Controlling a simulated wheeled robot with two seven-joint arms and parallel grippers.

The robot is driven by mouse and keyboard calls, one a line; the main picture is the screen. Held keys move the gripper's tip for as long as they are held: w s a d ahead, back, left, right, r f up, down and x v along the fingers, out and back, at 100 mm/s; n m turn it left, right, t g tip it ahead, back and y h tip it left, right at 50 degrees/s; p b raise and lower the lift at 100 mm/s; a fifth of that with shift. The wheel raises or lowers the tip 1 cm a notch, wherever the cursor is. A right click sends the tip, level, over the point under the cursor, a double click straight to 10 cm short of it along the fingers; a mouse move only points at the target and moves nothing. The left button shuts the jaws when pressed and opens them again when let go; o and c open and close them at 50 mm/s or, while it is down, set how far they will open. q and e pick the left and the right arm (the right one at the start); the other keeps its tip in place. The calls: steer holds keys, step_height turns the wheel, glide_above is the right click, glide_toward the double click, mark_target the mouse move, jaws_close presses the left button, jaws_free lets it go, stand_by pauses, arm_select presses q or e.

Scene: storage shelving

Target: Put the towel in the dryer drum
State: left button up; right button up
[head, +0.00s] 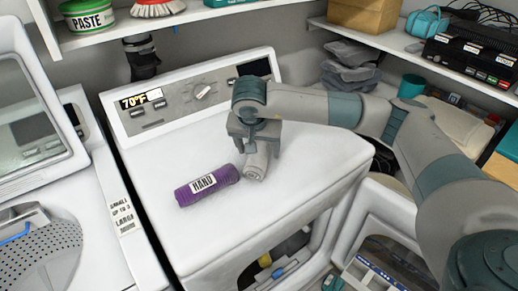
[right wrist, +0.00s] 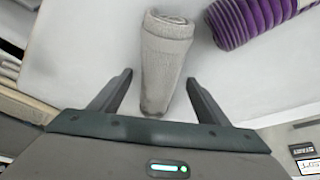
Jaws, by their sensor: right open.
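A rolled light grey towel (head: 256,167) lies on the white top of the dryer (head: 318,170). In the right wrist view the towel (right wrist: 165,52) stands between the two spread fingers, with visible gaps on both sides. My right gripper (head: 256,150) is open above the towel and hides part of it in the head view; its fingers (right wrist: 157,85) also show in the right wrist view. The dryer's front opening (head: 290,250) is at the lower middle, with some items visible inside. The drum itself is mostly hidden by the dryer top.
A washer (head: 100,215) stands at the left. Shelves (head: 405,50) hold boxes and tubs. The dryer top's front is clear.

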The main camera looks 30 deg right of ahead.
mark_target(262, 144)
arm_select(q)
steer(key=shift+s+a, duration=0.15)
steer(key=shift+s, duration=0.1)
arm_select(e)
steer(key=shift+w+f, duration=0.1)
steer(key=shift+f, duration=0.1)
steer(key=c, duration=1.3)
arm_select(q)
steer(key=shift+w, duration=0.1)
arm_select(e)
steer(key=shift+r, duration=0.1)
